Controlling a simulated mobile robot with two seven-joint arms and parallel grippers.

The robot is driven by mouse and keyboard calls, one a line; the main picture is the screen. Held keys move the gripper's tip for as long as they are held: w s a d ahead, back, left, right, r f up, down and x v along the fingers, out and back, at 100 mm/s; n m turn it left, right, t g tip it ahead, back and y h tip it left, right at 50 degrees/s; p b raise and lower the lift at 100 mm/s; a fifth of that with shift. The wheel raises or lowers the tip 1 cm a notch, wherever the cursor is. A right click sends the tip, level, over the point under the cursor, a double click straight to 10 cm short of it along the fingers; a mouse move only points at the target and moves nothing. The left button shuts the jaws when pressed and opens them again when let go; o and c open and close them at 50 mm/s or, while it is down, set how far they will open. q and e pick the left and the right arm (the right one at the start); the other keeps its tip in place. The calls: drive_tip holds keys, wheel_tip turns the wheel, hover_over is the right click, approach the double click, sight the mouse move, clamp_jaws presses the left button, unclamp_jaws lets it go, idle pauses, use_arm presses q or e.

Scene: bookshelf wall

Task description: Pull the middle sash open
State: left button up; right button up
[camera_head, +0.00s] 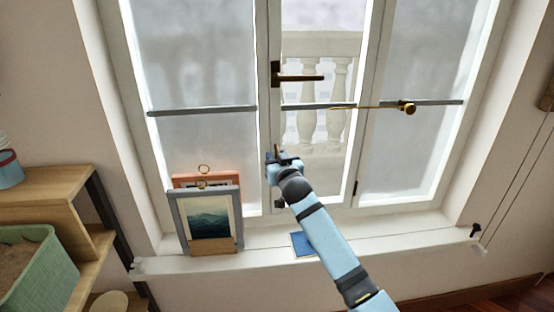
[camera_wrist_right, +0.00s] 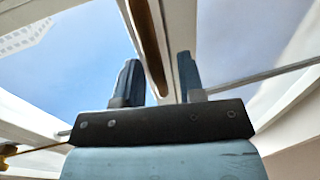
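The middle sash (camera_head: 275,120) is a white frame with clear glass; a stone balustrade shows through it. It looks closed or nearly so; I cannot tell exactly. Its dark bronze lever handle (camera_head: 300,78) lies horizontal, pointing right. My right gripper (camera_head: 279,156) is low at the sash's left stile, below the lever. A small brown piece shows at its fingertips. In the right wrist view the fingers (camera_wrist_right: 158,85) stand apart, with a long brown bar (camera_wrist_right: 150,45) between them and visible gaps on both sides. My left gripper is out of view.
Frosted side panes (camera_head: 190,60) flank the sash. A thin brass rod with a knob (camera_head: 405,107) crosses the middle and right panes. Picture frames (camera_head: 180,222) and a blue flat item (camera_head: 302,244) are on the white sill (camera_head: 400,236). A wooden shelf (camera_head: 40,185) holds a green basket (camera_head: 45,275) at left.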

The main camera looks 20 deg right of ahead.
clamp_jaws()
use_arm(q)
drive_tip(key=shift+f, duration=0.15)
use_arm(e)
drive_tip(key=shift+s, duration=0.1)
